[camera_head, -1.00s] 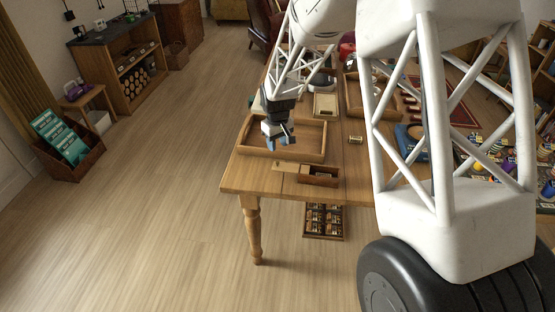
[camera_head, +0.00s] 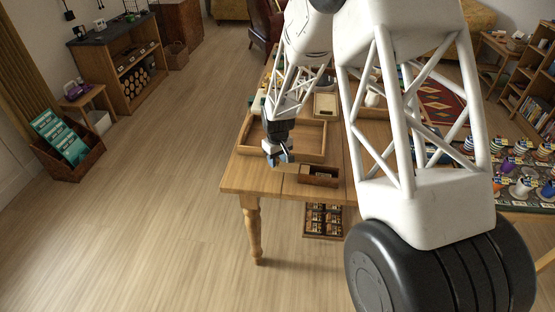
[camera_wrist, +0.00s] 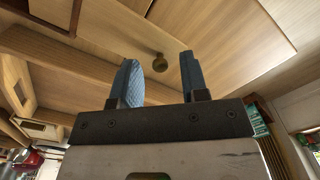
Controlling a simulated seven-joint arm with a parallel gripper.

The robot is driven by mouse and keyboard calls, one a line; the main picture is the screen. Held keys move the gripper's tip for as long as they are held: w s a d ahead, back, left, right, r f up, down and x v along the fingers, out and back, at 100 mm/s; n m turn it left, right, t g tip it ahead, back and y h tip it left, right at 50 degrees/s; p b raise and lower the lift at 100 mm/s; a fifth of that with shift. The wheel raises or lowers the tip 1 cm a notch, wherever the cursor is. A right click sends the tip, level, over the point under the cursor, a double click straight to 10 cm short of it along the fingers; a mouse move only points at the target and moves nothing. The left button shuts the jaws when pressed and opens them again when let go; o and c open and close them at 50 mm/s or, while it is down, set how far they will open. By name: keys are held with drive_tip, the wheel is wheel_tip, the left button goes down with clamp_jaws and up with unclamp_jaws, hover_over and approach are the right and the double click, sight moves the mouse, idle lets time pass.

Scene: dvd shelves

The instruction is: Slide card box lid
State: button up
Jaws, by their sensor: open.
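The card box (camera_head: 319,174) is a small dark wooden box near the front edge of the table. It shows in part at the upper left of the wrist view (camera_wrist: 55,12). My gripper (camera_head: 279,160) is open, just left of the box and low over the table.
A large shallow wooden tray (camera_head: 309,162) lies behind my gripper on the wooden table (camera_head: 238,182). A rack of small items (camera_head: 322,218) sits below the table edge.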

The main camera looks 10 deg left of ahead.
sight(307, 170)
drive_tip(key=shift+c, duration=0.3)
clamp_jaws()
drive_tip(key=d, duration=1.1)
drive_tip(key=shift+s, duration=0.3)
drive_tip(key=shift+o, duration=0.3)
unclamp_jaws()
drive_tip(key=shift+a, duration=0.1)
drive_tip(key=shift+r, duration=0.1)
wheel_tip(307, 170, up, 8)
drive_tip(key=shift+f, duration=0.25)
